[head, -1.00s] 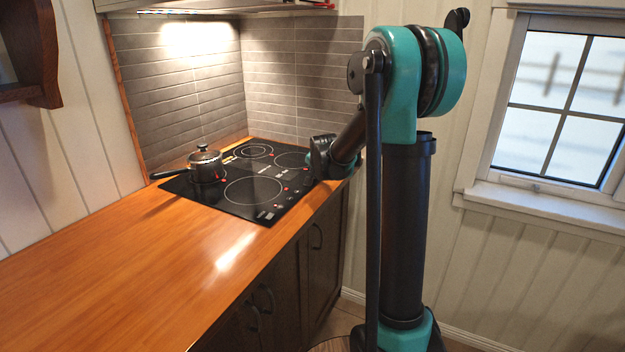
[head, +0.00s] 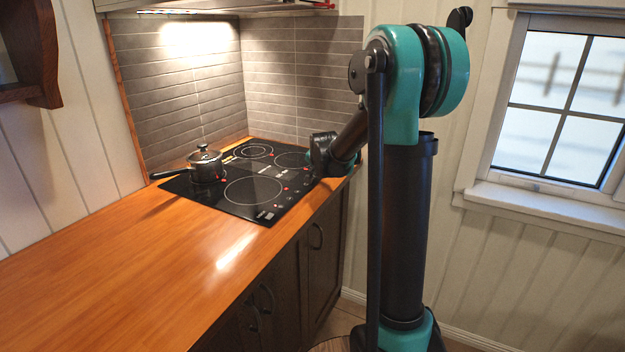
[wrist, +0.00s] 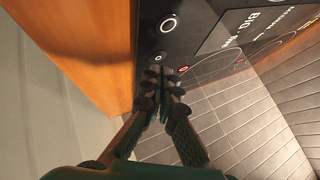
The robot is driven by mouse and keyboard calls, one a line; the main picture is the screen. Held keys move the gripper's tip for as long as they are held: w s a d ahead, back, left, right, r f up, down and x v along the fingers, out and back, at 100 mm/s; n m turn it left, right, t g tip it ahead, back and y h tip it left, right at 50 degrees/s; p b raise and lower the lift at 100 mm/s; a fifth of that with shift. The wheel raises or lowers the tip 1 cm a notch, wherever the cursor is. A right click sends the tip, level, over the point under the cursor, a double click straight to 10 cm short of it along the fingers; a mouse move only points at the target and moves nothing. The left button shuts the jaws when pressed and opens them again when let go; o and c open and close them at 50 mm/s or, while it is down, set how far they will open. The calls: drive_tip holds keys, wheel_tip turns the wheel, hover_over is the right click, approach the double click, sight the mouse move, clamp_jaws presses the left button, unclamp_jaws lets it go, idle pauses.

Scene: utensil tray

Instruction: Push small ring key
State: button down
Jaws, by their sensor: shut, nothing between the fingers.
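The black glass cooktop (head: 243,205) is set in the wooden counter, with its touch keys along the right front edge. In the wrist view, a small white ring key (wrist: 158,58) shows just beyond my fingertips. A larger white ring (wrist: 168,24) and a red-lit ring (wrist: 184,69) are near it. My gripper (wrist: 161,76) is shut and empty, its tips over the key strip close to the small ring. I cannot tell whether they touch the glass. In the head view my wrist is at the cooktop's right edge, and the fingertips are not clearly seen.
A lidded pot (head: 205,165) stands on the left of the cooktop, its handle pointing left. The wooden counter (head: 120,255) to the left is clear. A tiled wall (head: 290,75) stands behind the cooktop. Dark cabinets (head: 285,285) are below the counter.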

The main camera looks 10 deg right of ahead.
drive_tip(key=shift+r, duration=2.95)
